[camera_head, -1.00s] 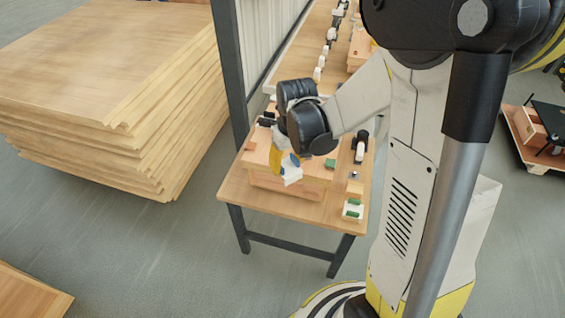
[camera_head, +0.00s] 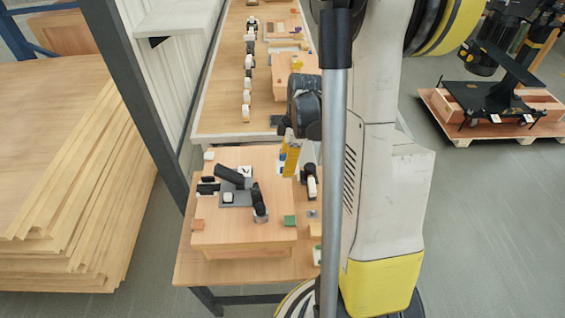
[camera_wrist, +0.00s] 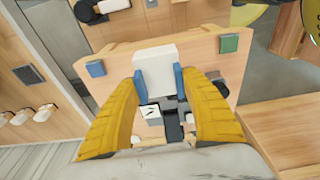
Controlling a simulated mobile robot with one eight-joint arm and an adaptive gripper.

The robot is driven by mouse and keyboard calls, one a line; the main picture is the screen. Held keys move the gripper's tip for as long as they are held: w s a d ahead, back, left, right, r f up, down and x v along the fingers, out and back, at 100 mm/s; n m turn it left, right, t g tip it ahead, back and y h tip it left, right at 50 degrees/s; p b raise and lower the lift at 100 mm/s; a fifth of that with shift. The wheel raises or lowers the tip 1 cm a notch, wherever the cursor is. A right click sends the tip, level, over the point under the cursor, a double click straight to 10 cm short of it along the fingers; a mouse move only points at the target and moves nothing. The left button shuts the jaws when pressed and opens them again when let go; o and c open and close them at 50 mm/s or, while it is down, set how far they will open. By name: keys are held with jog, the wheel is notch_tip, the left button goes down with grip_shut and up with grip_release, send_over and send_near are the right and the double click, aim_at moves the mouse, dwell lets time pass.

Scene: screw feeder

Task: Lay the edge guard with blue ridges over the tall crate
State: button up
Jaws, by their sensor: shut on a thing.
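My gripper (camera_wrist: 158,90) has yellow fingers shut on the white edge guard (camera_wrist: 155,58), whose blue ridges (camera_wrist: 178,82) show beside the fingertips. The gripper (camera_head: 289,160) also shows in the head view, at the right side of the near wooden crate (camera_head: 235,238). In the wrist view, the guard overlaps the edge of this crate (camera_wrist: 118,62), between a blue and a green corner patch; I cannot tell whether they touch. I take this as the tall crate. The guard is mostly hidden in the head view.
A black and grey device (camera_head: 236,190) lies on the crate top. A small black and white part (camera_head: 311,182) stands right of the crate. A back table (camera_head: 222,105) holds white parts in a row and another wooden block (camera_head: 292,68). Stacked boards (camera_head: 75,190) stand left.

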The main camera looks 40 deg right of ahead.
jog(key=shift+s+a, duration=0.1)
jog(key=b, duration=0.4)
send_over(282, 186)
jog(key=d, duration=0.1)
jog(key=shift+s+d+f, duration=0.1)
jog(key=shift+s+f, duration=0.1)
jog(key=shift+f, duration=0.95)
jog(key=shift+s+f, duration=0.2)
jog(key=shift+f, duration=0.9)
jog(key=shift+w+f+b, duration=0.1)
jog(key=shift+f+b, duration=1.9)
jog(key=shift+r, duration=0.1)
jog(key=shift+w+a+f, duration=0.2)
jog(key=shift+a, duration=0.2)
jog(key=o, duration=1)
